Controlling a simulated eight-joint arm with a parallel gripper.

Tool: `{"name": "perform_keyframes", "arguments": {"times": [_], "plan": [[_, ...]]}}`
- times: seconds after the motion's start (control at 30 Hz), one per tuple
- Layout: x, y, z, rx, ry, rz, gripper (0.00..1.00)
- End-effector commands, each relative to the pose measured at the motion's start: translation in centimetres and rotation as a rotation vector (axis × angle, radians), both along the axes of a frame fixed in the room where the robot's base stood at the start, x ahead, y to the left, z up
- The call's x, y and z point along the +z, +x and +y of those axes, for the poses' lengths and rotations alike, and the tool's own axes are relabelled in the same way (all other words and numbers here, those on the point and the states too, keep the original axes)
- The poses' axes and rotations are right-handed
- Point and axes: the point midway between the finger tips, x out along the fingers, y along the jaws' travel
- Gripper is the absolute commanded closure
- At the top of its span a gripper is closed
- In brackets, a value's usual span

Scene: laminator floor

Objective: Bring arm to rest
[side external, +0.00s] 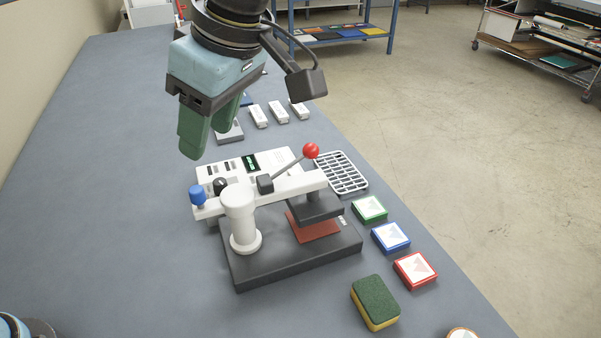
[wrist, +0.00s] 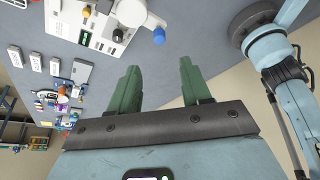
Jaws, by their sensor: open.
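My gripper (side external: 211,132) has green fingers and hangs in the air above the blue-grey table (side external: 110,185), behind and left of the laminating press (side external: 240,215) in the side view. In the wrist view the two fingers of my gripper (wrist: 157,85) stand apart with nothing between them. The press has a white arm, a dark base, a red ball-ended lever and a blue knob. The fingers are apart from the press. In the wrist view the press (wrist: 95,22) shows at the top, with its blue knob near the fingers.
A sponge (side external: 375,302) and red (side external: 415,270), blue (side external: 390,237) and green (side external: 369,209) framed tiles line the table's right side. A white rack (side external: 341,172) lies beside the press. Several white blocks (side external: 279,111) lie farther back. The table's left side is clear.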

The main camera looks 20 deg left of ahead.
Motion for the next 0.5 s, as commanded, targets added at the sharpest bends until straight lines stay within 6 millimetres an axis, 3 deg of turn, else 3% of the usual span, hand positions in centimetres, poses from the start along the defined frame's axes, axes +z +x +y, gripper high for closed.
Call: {"name": "perform_keyframes", "arguments": {"times": [0.5], "plan": [[0.64, 0.02, -0.13, -0.006, -0.004, 0.002, 0.52]]}}
